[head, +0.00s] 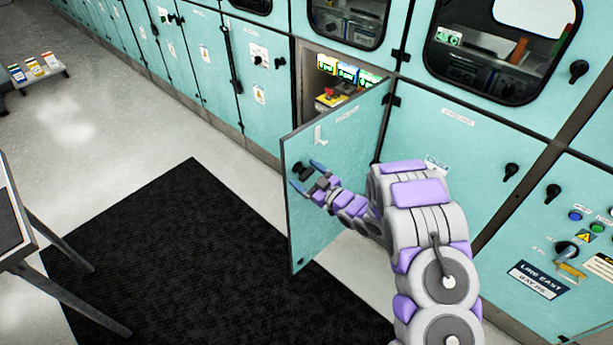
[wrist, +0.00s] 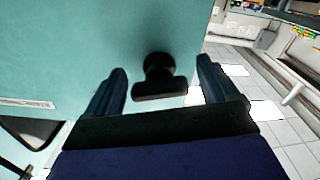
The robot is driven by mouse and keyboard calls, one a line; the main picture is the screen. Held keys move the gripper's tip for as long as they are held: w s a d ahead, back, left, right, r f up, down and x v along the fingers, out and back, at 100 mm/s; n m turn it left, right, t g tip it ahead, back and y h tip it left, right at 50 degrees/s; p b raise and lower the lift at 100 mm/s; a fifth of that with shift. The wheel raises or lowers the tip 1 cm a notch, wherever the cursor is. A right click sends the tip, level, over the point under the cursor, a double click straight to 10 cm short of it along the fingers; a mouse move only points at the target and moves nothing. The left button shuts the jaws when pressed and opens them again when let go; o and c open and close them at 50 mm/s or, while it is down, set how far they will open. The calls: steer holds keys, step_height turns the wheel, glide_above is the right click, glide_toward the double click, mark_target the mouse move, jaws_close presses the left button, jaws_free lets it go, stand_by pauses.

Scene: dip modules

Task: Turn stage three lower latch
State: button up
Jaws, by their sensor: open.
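A teal cabinet door (head: 338,190) stands swung open. A black latch handle (wrist: 160,78) sits on its face near the free edge; in the head view it is a small dark knob (head: 299,168) beside my gripper. My gripper (head: 308,176) is open, with its two blue fingers to either side of the handle. In the wrist view the fingers (wrist: 160,68) straddle the handle, with visible gaps on both sides, so it is not gripped. I cannot read the door's label, so I cannot tell which stage it is.
Behind the open door is a compartment with lit green displays (head: 345,72) and a red-and-yellow device (head: 331,97). Other teal cabinets with black latches (head: 511,171) line the wall. A black mat (head: 190,260) covers the floor; a table (head: 15,225) stands at left.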

steer(key=c, duration=1)
steer(key=shift+o, duration=0.2)
steer(key=p, duration=0.1)
steer(key=m+p, duration=0.1)
steer(key=p, duration=0.1)
steer(key=shift+r, duration=0.25)
steer(key=shift+f+m+p, duration=0.15)
steer(key=shift+m+p, duration=1.05)
steer(key=o, duration=1)
steer(key=shift+c, duration=0.2)
